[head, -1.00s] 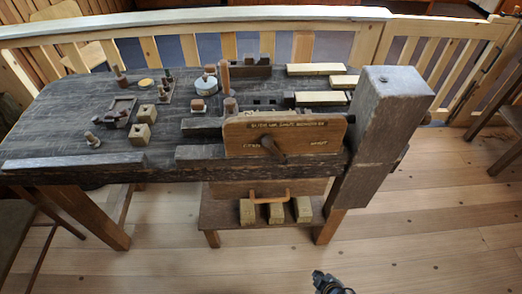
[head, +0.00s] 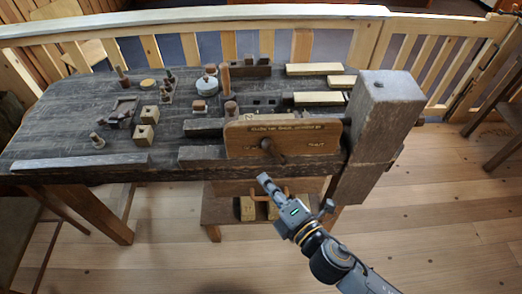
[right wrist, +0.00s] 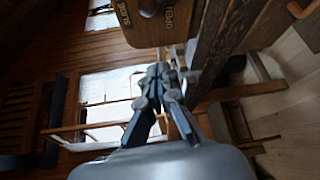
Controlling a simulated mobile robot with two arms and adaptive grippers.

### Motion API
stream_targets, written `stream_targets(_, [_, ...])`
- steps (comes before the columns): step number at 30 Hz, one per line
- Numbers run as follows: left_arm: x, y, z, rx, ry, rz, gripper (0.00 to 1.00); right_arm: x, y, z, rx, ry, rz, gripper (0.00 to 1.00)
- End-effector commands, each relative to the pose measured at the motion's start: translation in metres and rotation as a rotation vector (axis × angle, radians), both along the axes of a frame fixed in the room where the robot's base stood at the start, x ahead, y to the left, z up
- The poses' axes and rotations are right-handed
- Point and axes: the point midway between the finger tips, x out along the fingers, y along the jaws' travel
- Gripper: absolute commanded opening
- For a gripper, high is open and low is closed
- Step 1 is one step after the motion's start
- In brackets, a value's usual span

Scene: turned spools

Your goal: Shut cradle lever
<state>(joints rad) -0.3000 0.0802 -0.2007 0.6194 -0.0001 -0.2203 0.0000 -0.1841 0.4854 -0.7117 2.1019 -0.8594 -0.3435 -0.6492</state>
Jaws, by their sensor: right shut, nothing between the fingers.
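A brown wooden board (head: 300,140) with lettering too small to read sits on the front of the dark workbench. A dark wooden lever (head: 270,147) sticks out from its middle. The board (right wrist: 175,22) shows at the top of the right wrist view, with a round dark end (right wrist: 148,8), likely the lever's, at the top edge. My right gripper (head: 264,178) is shut and empty, in front of and below the board, apart from the lever. Its closed fingers (right wrist: 158,72) point up in the right wrist view. My left gripper is not in view.
The workbench (head: 60,130) carries turned wooden pieces, small blocks and a round tin (head: 206,86). A thick dark post (head: 385,110) stands right of the board. A low shelf (head: 220,213) with pale blocks lies below, partly hidden by my arm. The floor in front is open.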

Motion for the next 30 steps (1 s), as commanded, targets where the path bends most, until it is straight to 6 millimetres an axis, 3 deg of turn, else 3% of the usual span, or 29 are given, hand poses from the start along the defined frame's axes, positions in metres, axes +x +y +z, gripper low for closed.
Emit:
stream_targets(11, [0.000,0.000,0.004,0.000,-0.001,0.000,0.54,0.009,0.004,-0.001,0.001,0.001,-0.002,0.00])
stream_targets(25, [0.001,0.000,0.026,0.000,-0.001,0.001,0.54,0.090,0.051,-0.008,0.003,0.002,-0.003,0.00])
stream_targets(30, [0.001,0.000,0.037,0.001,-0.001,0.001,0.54,0.092,0.023,-0.004,-0.001,0.004,-0.002,0.00])
